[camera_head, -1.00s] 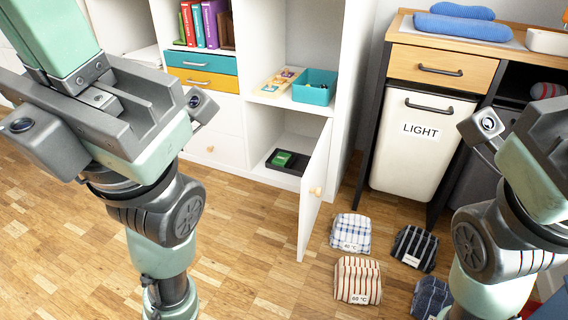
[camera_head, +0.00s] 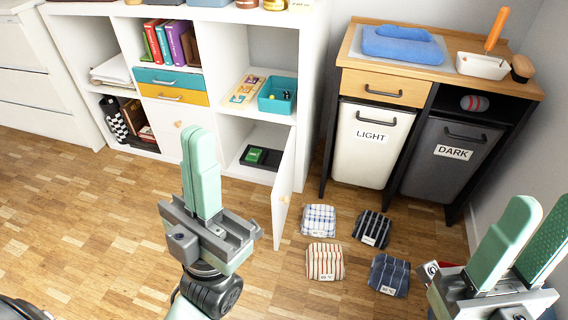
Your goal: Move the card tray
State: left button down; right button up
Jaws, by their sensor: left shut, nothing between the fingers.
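The card tray is a flat black tray (camera_head: 272,166) in the lower right compartment of the white shelf, on the compartment floor, with a green card box (camera_head: 252,154) in it. The compartment's white door (camera_head: 285,190) stands open towards me. My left gripper (camera_head: 199,140) is shut and empty, its pale green fingers pointing towards the shelf, left of the tray and apart from it. My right gripper (camera_head: 540,212) is at the right edge with a gap between its fingers, far from the tray; nothing shows between them.
Above the tray are a teal bin (camera_head: 277,96) and a wooden board (camera_head: 242,91). Several folded cloth bundles (camera_head: 320,220) lie on the floor right of the door. A laundry cabinet (camera_head: 386,88) stands at the right. The wooden floor (camera_head: 90,200) is clear at left.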

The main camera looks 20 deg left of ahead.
aim_at(271, 159)
jog(key=i+j+z, duration=0.15)
jog(key=j+z, duration=1.05)
jog(key=j, duration=1.65)
